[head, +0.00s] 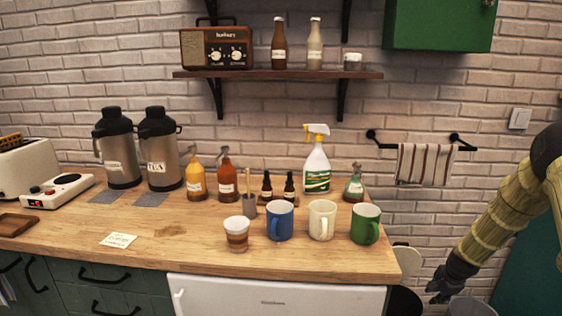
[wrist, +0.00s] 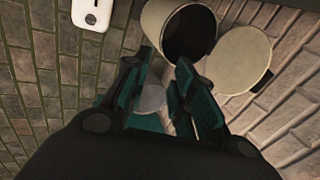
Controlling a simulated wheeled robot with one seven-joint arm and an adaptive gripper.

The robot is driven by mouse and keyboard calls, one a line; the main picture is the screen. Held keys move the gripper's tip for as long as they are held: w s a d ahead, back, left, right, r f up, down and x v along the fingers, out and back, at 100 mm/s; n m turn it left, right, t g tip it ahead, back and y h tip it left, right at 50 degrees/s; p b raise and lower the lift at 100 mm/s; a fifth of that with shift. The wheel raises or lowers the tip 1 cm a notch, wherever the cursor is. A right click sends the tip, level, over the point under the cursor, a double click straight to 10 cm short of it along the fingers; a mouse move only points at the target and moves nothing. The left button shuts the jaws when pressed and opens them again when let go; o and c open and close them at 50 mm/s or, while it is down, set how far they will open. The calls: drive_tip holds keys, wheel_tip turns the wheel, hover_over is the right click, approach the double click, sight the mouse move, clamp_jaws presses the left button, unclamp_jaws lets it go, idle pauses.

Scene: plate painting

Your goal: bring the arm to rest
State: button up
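My arm (head: 505,215) hangs down at the right side of the head view, past the right end of the counter. My gripper (head: 440,291) is at its lower end, pointing down and clear of the counter. In the wrist view my gripper (wrist: 158,72) has its two green-padded fingers apart, with a gap between them. I see nothing held in that gap.
A bin (wrist: 160,22) with a round pale lid (wrist: 245,60) is near the gripper; the lid also shows in the head view (head: 408,261). The wooden counter (head: 160,232) holds mugs, bottles and flasks. A striped towel (head: 424,164) hangs on the brick wall.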

drive_tip(key=s+a+f+n+g+p, duration=0.1)
drive_tip(key=s+a+f+n+p, duration=0.1)
drive_tip(key=s+a+f+n, duration=0.6)
drive_tip(key=s+a+f+n+g+p, duration=0.1)
drive_tip(key=s+a+f, duration=0.4)
drive_tip(key=s+a, duration=0.85)
drive_tip(key=s+a+r+n+p, duration=0.1)
drive_tip(key=s+a+n, duration=0.2)
drive_tip(key=s, duration=0.6)
drive_tip(key=s+a+r+n+g+p, duration=0.1)
drive_tip(key=s+a+n, duration=0.1)
drive_tip(key=s, duration=0.8)
drive_tip(key=s+a+r+n+g, duration=0.1)
drive_tip(key=s+a+n, duration=0.2)
drive_tip(key=s, duration=0.7)
drive_tip(key=shift+a+n+y+p, duration=0.3)
drive_tip(key=shift+a+p, duration=0.1)
drive_tip(key=shift+a, duration=0.2)
